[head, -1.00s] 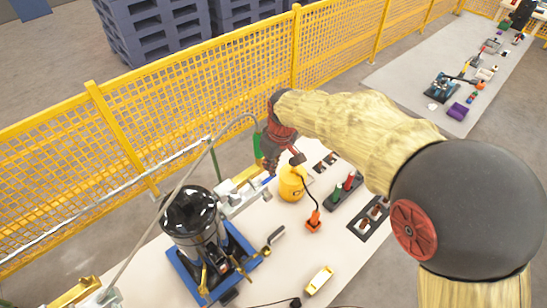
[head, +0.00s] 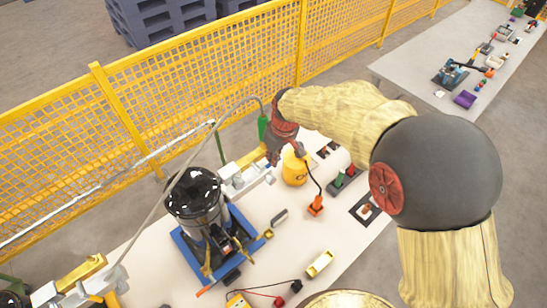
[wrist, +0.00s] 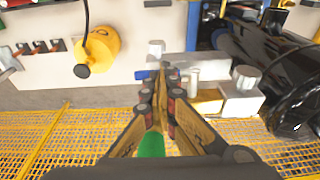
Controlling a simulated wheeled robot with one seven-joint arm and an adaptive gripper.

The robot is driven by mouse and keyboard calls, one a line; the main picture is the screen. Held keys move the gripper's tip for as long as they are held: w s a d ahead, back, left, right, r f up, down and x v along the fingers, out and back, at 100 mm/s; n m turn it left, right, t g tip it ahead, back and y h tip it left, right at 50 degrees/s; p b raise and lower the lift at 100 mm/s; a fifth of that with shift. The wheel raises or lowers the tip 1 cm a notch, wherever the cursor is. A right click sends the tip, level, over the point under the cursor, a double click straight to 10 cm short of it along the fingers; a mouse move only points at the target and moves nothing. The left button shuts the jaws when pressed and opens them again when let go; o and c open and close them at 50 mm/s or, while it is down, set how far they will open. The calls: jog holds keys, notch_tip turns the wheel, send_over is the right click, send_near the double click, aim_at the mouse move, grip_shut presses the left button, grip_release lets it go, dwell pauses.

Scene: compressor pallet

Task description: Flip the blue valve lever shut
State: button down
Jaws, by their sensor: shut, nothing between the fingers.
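The blue valve lever (wrist: 146,74) shows in the wrist view as a short blue piece at the edge of the grey-white pipe fittings (wrist: 196,72). It lies just left of my fingertips. Part of it may be hidden behind them, and I cannot tell whether they touch it. My gripper (wrist: 172,72) is shut and empty, pointing at the fittings. In the head view my gripper (head: 272,158) hangs over the fittings (head: 245,178), between the black-topped tank and the yellow canister; the lever is hard to make out there.
The glossy tank (head: 195,192) stands in a blue frame left of my gripper. A yellow canister (head: 295,170) is close on the right. A yellow mesh fence (head: 190,100) runs behind the table. A green cylinder (head: 263,127) is beside my wrist. A grey hose (head: 190,165) arches nearby.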

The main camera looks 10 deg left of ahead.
jog(key=shift+w+d+f+g+y+b, duration=0.2)
jog(key=shift+f+g+y+b, duration=0.1)
jog(key=shift+f+g+y, duration=0.15)
notch_tip(320, 180, down, 8)
jog(key=s+a+m+g+y+b, duration=0.1)
jog(key=g+y+b, duration=0.6)
jog(key=b, duration=0.2)
jog(key=shift+s+a, duration=0.15)
jog(key=shift+s, duration=0.05)
dwell(0.7)
jog(key=shift+f+g, duration=0.1)
jog(key=shift+g, duration=0.15)
dwell(0.4)
jog(key=w+d, duration=0.8)
jog(key=d, duration=0.3)
jog(key=shift+w+r, duration=0.25)
jog(key=shift+y, duration=0.25)
